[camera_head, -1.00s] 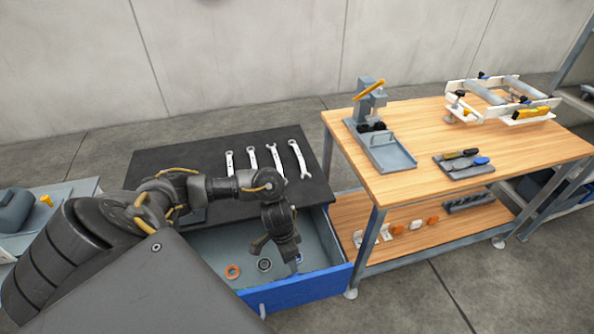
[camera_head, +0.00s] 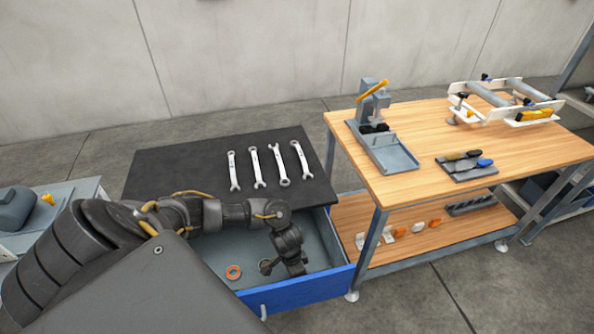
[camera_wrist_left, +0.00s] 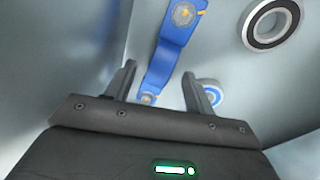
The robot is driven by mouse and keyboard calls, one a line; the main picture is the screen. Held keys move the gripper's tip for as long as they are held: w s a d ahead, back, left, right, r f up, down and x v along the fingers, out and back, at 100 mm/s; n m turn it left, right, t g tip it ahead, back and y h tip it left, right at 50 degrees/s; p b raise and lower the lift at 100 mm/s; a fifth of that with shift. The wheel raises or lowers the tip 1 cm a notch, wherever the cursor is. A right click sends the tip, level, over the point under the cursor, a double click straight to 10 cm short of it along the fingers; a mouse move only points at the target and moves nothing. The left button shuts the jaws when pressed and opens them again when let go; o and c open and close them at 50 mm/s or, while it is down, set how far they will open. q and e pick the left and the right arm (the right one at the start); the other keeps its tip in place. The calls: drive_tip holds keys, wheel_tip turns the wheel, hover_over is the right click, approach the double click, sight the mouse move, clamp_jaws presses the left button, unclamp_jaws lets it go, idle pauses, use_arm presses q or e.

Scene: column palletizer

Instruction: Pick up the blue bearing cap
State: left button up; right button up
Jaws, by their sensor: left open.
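The blue bearing cap (camera_wrist_left: 163,62) shows in the left wrist view as a long blue piece with a round boss at its upper end. It lies in the open drawer (camera_head: 318,288). In the head view my arm hides it. My left gripper (camera_wrist_left: 158,82) is open, with one finger on each side of the cap's lower part. I cannot tell whether the fingers touch it. In the head view my left gripper (camera_head: 296,266) points down inside the drawer. My right gripper is not in view.
An orange ring (camera_head: 233,272) lies in the drawer. A dark bearing (camera_wrist_left: 272,22) and a blue-ringed bearing (camera_wrist_left: 213,90) are near the cap. The drawer walls enclose the hand. Several wrenches (camera_head: 256,168) lie on the black top; a wooden workbench (camera_head: 440,135) stands to the right.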

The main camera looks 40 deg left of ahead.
use_arm(q)
drive_tip(key=shift+f, duration=0.15)
clamp_jaws()
idle(0.5)
